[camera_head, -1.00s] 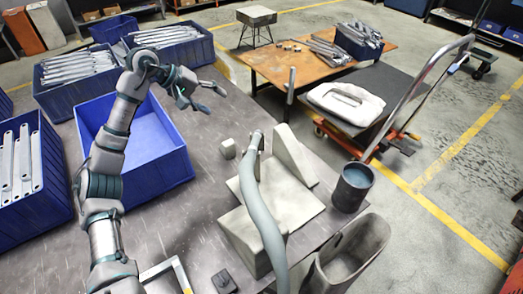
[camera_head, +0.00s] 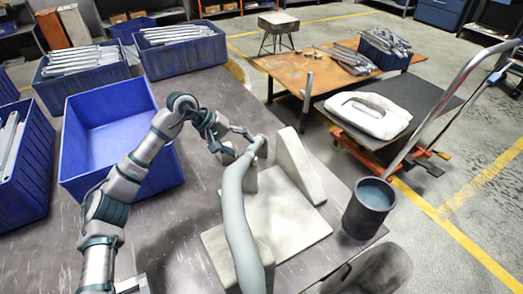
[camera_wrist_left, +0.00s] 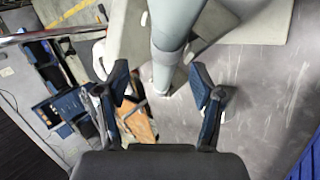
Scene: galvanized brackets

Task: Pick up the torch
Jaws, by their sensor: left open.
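The torch (camera_head: 238,205) is a long, pale grey-green curved tube. In the head view it runs from the bottom edge up along a pale stand (camera_head: 285,215) to a narrower far end. My left gripper (camera_head: 238,144) is open and empty, close to that far end on its left side. In the left wrist view the torch (camera_wrist_left: 170,35) comes down from the top, and its end lies between the open fingers of my left gripper (camera_wrist_left: 160,70). I see no finger clearly touching it. My right gripper is not in view.
An empty blue bin (camera_head: 110,130) stands under and left of my left arm. More blue bins hold metal brackets (camera_head: 180,34). A dark cup (camera_head: 370,205) stands at the table's right corner. A wooden table (camera_head: 310,68) and a cart lie beyond.

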